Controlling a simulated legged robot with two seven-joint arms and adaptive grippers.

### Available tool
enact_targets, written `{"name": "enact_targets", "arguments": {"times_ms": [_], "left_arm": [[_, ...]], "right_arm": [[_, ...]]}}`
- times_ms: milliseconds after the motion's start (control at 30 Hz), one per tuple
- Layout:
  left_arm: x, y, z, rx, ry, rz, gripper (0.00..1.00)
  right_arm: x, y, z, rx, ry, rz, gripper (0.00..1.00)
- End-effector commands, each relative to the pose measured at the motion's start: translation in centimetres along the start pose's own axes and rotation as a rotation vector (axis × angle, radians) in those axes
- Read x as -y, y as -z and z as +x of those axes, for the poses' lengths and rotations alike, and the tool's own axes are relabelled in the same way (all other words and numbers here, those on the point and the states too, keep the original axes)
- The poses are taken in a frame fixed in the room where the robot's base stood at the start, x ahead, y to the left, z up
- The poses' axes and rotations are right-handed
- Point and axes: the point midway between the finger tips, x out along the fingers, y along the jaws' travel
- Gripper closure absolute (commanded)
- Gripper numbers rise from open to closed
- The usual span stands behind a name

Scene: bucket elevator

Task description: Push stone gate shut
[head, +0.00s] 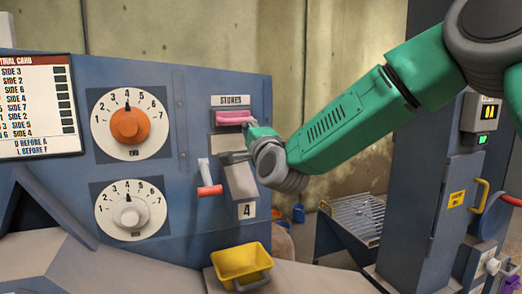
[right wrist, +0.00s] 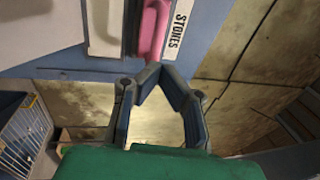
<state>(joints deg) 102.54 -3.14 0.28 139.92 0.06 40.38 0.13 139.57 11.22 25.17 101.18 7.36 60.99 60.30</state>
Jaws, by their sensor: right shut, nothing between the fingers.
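The stone gate shows as a pink handle (head: 236,117) in a slot under the "STONES" label (head: 231,100) on the blue panel. In the right wrist view the pink piece (right wrist: 153,30) is at the top, beside the sideways label (right wrist: 177,30). My right gripper (head: 250,126) is at the right end of the pink handle in the head view. In the right wrist view its fingers (right wrist: 153,74) are shut with nothing between them, just below the pink piece. I cannot tell whether they touch it. My left gripper is not in view.
A lever with a red grip (head: 209,190) and a grey chute (head: 240,182) marked 4 sit below the gate. An orange dial (head: 129,125) and a white dial (head: 130,215) are to the left. A yellow bucket (head: 241,264) stands below the chute.

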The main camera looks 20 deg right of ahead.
Motion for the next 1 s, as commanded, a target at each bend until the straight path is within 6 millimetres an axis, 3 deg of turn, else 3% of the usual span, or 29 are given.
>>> {"name": "enact_targets", "arguments": {"times_ms": [433,1000], "left_arm": [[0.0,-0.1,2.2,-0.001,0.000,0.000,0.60],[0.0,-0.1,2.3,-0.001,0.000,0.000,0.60]], "right_arm": [[-0.1,0.0,-7.3,0.001,-0.001,0.001,1.00],[-0.1,0.0,-8.2,0.000,-0.002,0.000,1.00]]}}
